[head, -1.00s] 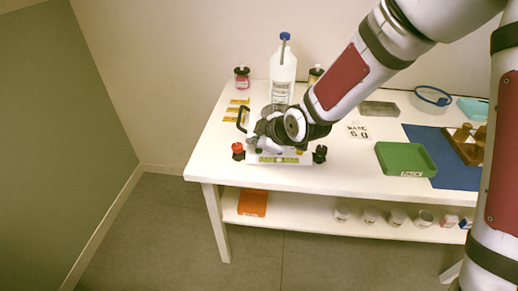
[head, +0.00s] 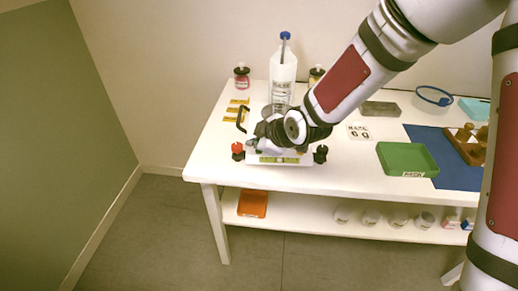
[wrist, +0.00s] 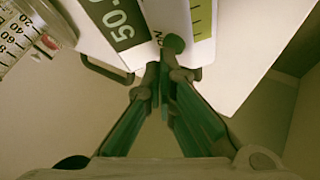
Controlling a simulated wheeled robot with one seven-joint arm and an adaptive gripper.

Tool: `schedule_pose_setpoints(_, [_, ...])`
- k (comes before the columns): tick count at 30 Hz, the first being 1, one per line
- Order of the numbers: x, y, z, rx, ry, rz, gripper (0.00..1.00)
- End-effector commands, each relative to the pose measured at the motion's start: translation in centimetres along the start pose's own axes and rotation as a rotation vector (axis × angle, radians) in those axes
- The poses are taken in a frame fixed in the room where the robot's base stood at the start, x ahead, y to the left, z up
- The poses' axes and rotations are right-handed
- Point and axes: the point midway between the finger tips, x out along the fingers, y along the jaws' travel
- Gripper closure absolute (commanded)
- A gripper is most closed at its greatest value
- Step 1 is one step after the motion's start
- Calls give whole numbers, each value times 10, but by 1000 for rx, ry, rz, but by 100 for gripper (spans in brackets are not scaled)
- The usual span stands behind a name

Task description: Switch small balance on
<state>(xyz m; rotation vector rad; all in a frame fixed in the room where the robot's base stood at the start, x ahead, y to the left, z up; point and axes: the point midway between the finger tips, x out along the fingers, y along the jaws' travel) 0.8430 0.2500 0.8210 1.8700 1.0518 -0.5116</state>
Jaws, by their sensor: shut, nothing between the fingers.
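The small balance (head: 292,158) is a white device at the front left of the table, with a yellow-green strip on its front; my wrist hides much of it in the head view. In the wrist view its white body (wrist: 225,60) carries a round green button (wrist: 174,43) beside lettering that looks like "ON". A dark panel (wrist: 118,20) with pale digits starting "50" is partly cut off by the frame. My gripper (wrist: 164,68) is shut and empty, its fingertips close to the green button; I cannot tell whether they touch it.
A red-topped item (head: 238,151) and a black one (head: 320,154) flank the balance. A graduated glass vessel (wrist: 25,35) shows at upper left in the wrist view.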

Motion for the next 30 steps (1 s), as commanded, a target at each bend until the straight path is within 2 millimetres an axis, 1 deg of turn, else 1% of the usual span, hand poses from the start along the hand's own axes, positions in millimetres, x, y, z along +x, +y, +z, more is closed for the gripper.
schedule_pose_setpoints(5, [-5,4,-4,-1,1,1,100])
schedule_pose_setpoints(13, [-5,4,-4,-1,0,0,100])
schedule_pose_setpoints(17, [-8,6,-6,-1,0,1,100])
schedule_pose_setpoints(30, [-36,25,-26,-1,1,1,100])
